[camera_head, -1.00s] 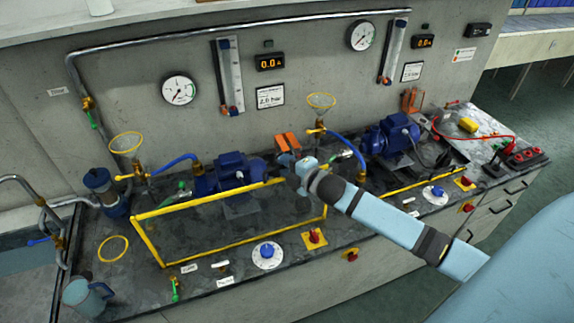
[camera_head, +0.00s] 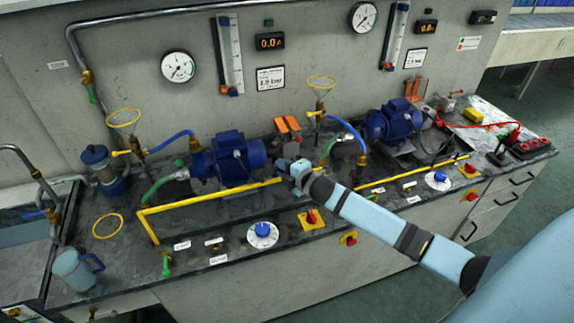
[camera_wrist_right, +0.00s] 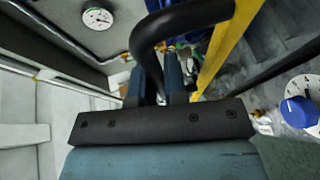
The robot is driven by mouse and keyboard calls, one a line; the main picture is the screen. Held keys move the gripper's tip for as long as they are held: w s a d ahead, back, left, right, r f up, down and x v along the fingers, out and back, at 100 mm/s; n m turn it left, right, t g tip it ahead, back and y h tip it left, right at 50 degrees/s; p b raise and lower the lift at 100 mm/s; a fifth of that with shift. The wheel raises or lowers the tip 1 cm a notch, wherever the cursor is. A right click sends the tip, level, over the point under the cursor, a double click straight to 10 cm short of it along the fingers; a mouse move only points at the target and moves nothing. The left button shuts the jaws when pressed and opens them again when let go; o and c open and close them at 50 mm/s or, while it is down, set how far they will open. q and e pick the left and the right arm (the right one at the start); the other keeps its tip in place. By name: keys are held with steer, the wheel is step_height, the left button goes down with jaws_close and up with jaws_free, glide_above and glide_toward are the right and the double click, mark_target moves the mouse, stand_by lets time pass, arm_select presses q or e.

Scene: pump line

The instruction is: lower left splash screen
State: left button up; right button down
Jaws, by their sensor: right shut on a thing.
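The left splash screen (camera_head: 210,196) has a yellow frame and stands in front of the left blue pump. Its upper bar runs from the left corner to my right gripper, and a short side bar slopes down at the left. My right gripper (camera_head: 286,166) is at the right end of this bar. In the right wrist view, my gripper (camera_wrist_right: 160,68) is shut at a dark curved handle (camera_wrist_right: 178,20) beside the yellow bar (camera_wrist_right: 226,45). The fingertips are partly hidden by the handle. My left gripper is not in view.
The left blue pump (camera_head: 228,160) with its hoses is close behind the screen. A blue dial (camera_head: 262,234) and a red-and-yellow switch (camera_head: 311,219) are on the bench front. A jug (camera_head: 72,268) stands at the left. The right screen's yellow bar (camera_head: 415,174) lies to the right.

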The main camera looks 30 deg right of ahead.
mark_target(285, 194)
step_height(285, 194, down, 10)
steer(key=b, duration=0.4)
steer(key=shift+f+b, duration=0.2)
steer(key=shift+b, duration=0.2)
steer(key=shift+f+b, duration=0.3)
steer(key=shift+f, duration=0.25)
steer(key=c, duration=1.2)
jaws_free()
steer(key=shift+s, duration=0.1)
steer(key=shift+s+d, duration=0.1)
steer(key=shift+s, duration=0.25)
steer(key=v, duration=1.3)
steer(key=shift+r+b, duration=0.2)
steer(key=shift+b, duration=0.1)
